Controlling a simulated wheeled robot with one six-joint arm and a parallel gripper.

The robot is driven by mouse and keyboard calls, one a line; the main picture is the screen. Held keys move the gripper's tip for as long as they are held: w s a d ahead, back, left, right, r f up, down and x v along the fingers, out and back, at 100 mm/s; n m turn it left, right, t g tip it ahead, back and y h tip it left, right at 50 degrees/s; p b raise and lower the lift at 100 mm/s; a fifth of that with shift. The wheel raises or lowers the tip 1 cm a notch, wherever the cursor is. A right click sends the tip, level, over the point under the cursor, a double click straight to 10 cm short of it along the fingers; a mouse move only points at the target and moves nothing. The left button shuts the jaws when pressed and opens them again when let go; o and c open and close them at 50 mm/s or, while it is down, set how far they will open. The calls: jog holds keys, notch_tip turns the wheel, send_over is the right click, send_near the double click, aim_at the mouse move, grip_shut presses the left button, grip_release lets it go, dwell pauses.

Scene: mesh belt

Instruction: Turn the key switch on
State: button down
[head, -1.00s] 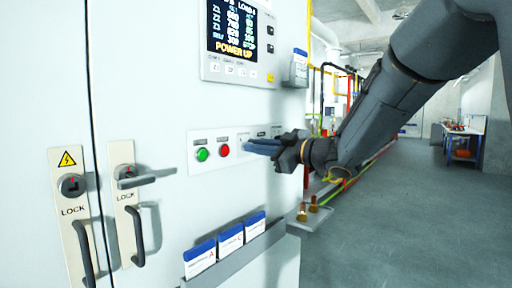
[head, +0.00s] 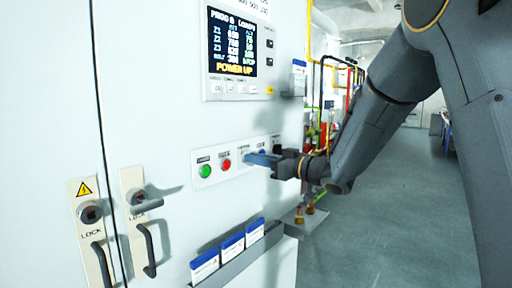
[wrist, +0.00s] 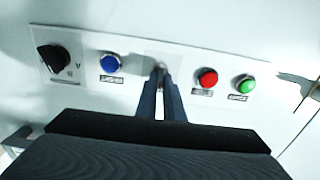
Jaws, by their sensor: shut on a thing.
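The button strip (head: 217,180) is on the pale cabinet front. My gripper (head: 252,159) reaches it from the right, with its fingertips at the middle of the strip. In the wrist view my gripper (wrist: 160,82) points at the panel, its two fingers close together on the key switch (wrist: 159,67). Only a small bit of the key shows between the tips, so its turn angle cannot be told. In the head view the fingers largely hide it.
Beside the key are a red button (wrist: 207,77), a green button (wrist: 245,84), a blue button (wrist: 110,62) and a black rotary knob (wrist: 53,58). A display (head: 232,45) above reads POWER UP. Lever locks (head: 146,203) and a card rack (head: 240,262) are nearby. Open floor (head: 400,220) lies right.

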jog(key=shift+w+d+m+p, duration=0.15)
jog(key=shift+m+p, duration=2.85)
jog(key=shift+p, duration=0.1)
jog(key=shift+f, duration=0.1)
jog(key=c, duration=1.9)
grip_release()
jog(key=shift+o, duration=0.2)
jog(key=b+v, duration=0.2)
jog(key=v, duration=0.5)
jog(key=shift+s+d, duration=0.3)
